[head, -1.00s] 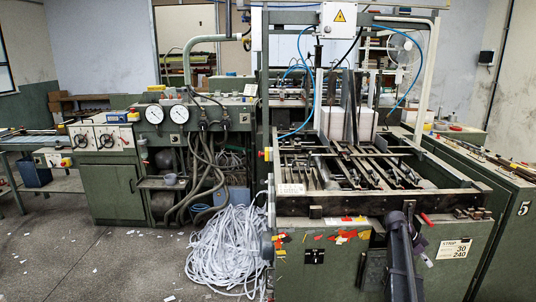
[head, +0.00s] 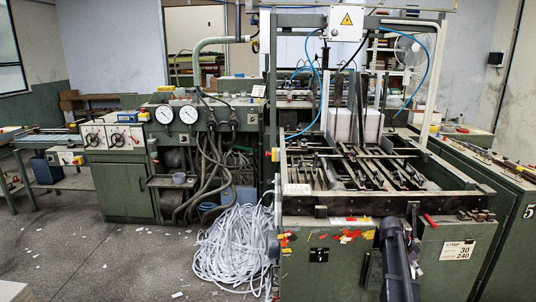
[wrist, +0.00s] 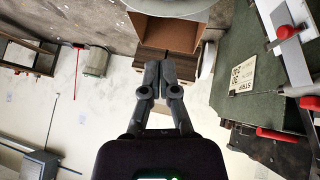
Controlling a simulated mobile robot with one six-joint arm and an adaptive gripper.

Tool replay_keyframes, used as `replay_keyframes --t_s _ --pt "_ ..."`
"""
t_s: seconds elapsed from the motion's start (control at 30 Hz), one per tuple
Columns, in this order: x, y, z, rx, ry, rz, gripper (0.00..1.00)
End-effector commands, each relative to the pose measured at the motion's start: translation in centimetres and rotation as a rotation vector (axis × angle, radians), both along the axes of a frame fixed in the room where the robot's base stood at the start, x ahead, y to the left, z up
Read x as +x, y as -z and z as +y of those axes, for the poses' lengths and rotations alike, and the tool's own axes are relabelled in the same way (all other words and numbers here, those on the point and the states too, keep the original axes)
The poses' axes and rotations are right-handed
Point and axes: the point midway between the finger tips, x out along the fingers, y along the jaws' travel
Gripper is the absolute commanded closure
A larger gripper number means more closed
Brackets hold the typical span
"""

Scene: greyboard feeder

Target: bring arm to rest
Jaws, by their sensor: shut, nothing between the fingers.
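My gripper (wrist: 160,78) shows in the wrist view with its two dark fingers together and nothing between them. It hangs free in front of an open brown box (wrist: 168,32) at the top of that view, apart from it as far as I can tell. In the head view my dark arm (head: 397,262) stands in front of the right part of the green feeder machine (head: 330,278). My gripper cannot be made out there.
The machine's front with its "30 240" label (wrist: 242,75) and red-handled parts (wrist: 283,32) is at the right of the wrist view. A heap of white strips (head: 233,250) lies on the floor left of the machine. The floor (head: 100,260) further left is mostly clear.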

Motion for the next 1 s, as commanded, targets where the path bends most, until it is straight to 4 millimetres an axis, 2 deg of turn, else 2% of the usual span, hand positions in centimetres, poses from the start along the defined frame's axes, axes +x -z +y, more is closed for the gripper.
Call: replay_keyframes --t_s 0.17,0.27,0.47,0.6,0.8,0.9,1.0 --pt "-0.9 -0.5 4.7 0.094 -0.147 0.040 1.00" --pt "-1.5 -0.8 8.3 0.167 -0.268 0.071 1.00" --pt "-4.0 -1.7 17.7 0.347 -0.608 0.144 1.00" --pt "-6.3 -2.4 24.0 0.463 -0.866 0.191 1.00" --pt "-10.2 -3.7 32.0 0.600 -1.227 0.237 1.00" --pt "-11.8 -4.2 34.8 0.644 -1.369 0.250 1.00" --pt "-12.9 -4.6 36.6 0.673 -1.469 0.258 1.00"
